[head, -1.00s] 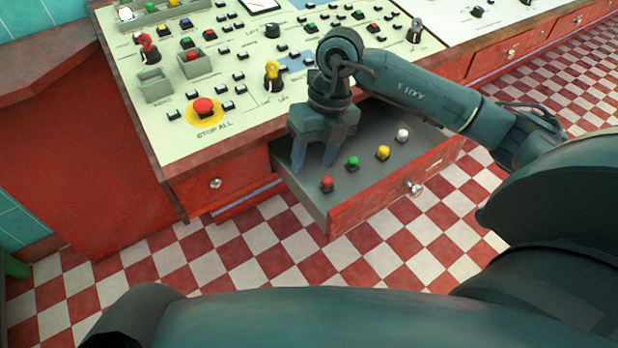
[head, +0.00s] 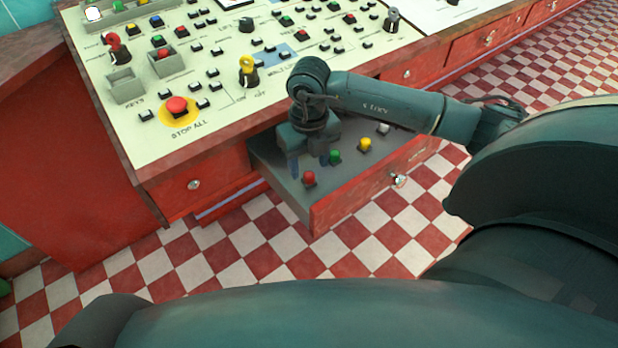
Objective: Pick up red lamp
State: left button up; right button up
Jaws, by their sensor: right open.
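The red lamp (head: 309,178) stands upright on a small dark base in the open drawer (head: 283,182), near its front left. My right gripper (head: 308,162) points down into the drawer just behind the red lamp. Its fingers are open, with one behind and left of the lamp and the other close to the green lamp (head: 335,157). I cannot tell if a finger touches the green lamp. Nothing shows between the fingers. My left gripper is not in view.
A yellow lamp (head: 365,145) and a white lamp (head: 383,128) stand in the drawer to the right. The cream control panel (head: 215,130) overhangs the drawer's back. A red stop button (head: 176,107) sits on it. The checkered floor (head: 370,240) is clear in front.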

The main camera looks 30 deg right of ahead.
aim_at(309, 173)
notch_tip(309, 173, down, 4)
jog(key=shift+r, duration=0.1)
jog(key=shift+c, duration=0.4)
jog(key=c, duration=1)
jog(key=shift+r, duration=0.1)
notch_tip(309, 173, up, 10)
jog(key=shift+p, duration=0.35)
